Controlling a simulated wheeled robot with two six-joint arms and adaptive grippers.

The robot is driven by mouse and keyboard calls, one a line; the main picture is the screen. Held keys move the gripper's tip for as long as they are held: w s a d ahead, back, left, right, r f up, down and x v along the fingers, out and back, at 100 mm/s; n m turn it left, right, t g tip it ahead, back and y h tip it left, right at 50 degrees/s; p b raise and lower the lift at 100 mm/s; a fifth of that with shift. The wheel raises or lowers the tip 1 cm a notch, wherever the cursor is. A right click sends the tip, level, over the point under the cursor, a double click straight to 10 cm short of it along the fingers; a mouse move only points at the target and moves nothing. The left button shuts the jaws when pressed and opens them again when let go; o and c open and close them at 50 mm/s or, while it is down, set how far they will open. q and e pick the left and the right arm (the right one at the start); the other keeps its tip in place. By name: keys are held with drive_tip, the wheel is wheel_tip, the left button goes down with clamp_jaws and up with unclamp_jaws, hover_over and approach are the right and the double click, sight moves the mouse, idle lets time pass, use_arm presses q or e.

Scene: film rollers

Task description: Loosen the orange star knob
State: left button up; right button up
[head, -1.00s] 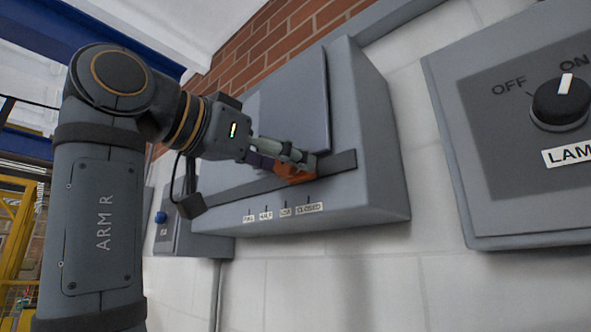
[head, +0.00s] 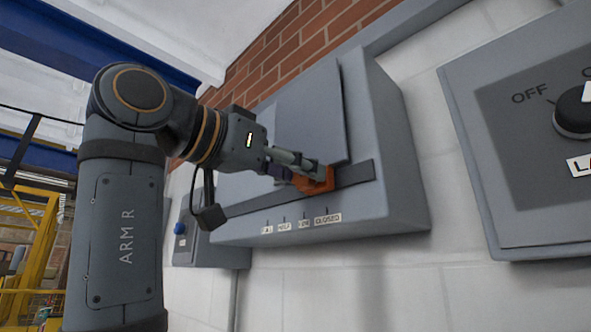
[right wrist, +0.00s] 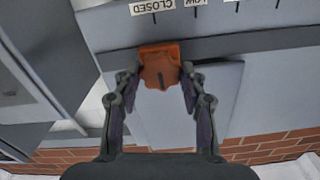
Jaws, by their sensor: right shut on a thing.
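The orange star knob (head: 322,184) sits at the dark slot strip on the front of a grey wall box, above the CLOSED label. In the right wrist view the knob (right wrist: 160,72) shows as an orange lobed piece with a dark mark, against an orange block at the strip. My right gripper (head: 308,173) is shut on the knob, with one finger on each side of it; the fingers (right wrist: 158,78) also show in the right wrist view. The fingers partly hide the knob in the head view. My left gripper is not in view.
The grey box (head: 400,190) has a raised flat plate (head: 310,115) above the strip and labels, including CLOSED (head: 327,219), below. A control panel with an OFF/ON dial (head: 574,112) is at the right.

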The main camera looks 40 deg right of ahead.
drive_tip(key=shift+w+f+n, duration=0.1)
drive_tip(key=shift+n, duration=8.7)
drive_tip(key=o, duration=1.1)
drive_tip(key=shift+d, duration=0.15)
drive_tip(key=shift+o, duration=0.2)
